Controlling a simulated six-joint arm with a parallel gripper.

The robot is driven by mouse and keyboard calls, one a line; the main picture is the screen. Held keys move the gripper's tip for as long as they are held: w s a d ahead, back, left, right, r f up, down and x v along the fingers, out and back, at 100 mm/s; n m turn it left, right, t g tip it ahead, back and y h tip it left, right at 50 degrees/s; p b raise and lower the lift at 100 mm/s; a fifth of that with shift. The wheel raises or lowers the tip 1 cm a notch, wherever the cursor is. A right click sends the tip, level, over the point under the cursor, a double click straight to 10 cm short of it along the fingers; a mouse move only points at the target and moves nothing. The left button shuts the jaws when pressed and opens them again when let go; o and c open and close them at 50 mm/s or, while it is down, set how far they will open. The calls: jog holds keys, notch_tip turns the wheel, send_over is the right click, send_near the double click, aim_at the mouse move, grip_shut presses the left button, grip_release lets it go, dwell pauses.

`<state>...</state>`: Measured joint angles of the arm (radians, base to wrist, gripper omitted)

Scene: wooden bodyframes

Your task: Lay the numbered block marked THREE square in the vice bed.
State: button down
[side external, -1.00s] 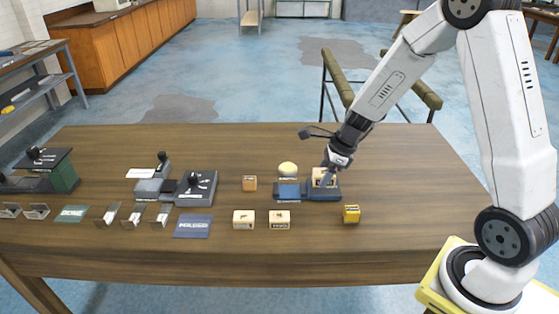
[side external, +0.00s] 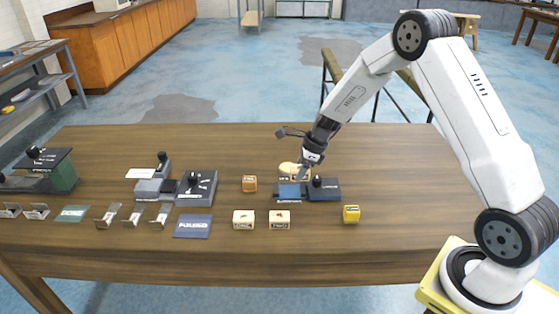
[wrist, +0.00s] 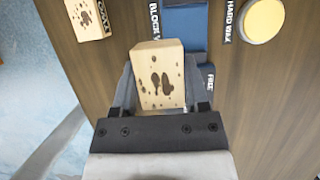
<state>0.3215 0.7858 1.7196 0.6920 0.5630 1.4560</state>
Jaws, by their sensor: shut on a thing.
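My gripper (wrist: 158,92) is shut on a pale wooden block (wrist: 158,75) with dark stains on the face toward the wrist camera. The number on this held block cannot be read. The block vice has a blue bed (side external: 288,191) and, to its right in the side view, a darker base with a black knob (side external: 317,181). The bare blue bed also shows in the wrist view (wrist: 183,25), ahead of the held block. In the side view my gripper (side external: 301,169) is above the back of the vice; whether the block touches it cannot be told.
A round pale hard wax piece (wrist: 262,20) lies behind the vice. Another clamp device (side external: 197,188) stands further left. The table's right part is clear.

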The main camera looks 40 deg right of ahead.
send_over(285, 191)
jog(key=s, duration=0.2)
jog(key=shift+w+d+f, duration=0.1)
jog(key=shift+d+f, duration=0.1)
jog(key=shift+f, duration=1)
jog(key=shift+w+d+f, duration=0.1)
jog(key=shift+d+f, duration=0.1)
jog(key=shift+f, duration=1)
jog(key=shift+w+f, duration=0.1)
jog(key=shift+f, duration=0.15)
jog(key=shift+w+f, duration=0.1)
jog(key=shift+f, duration=1.45)
jog(key=shift+f, duration=0.1)
jog(key=shift+c, duration=0.5)
grip_release()
jog(key=v, duration=1.2)
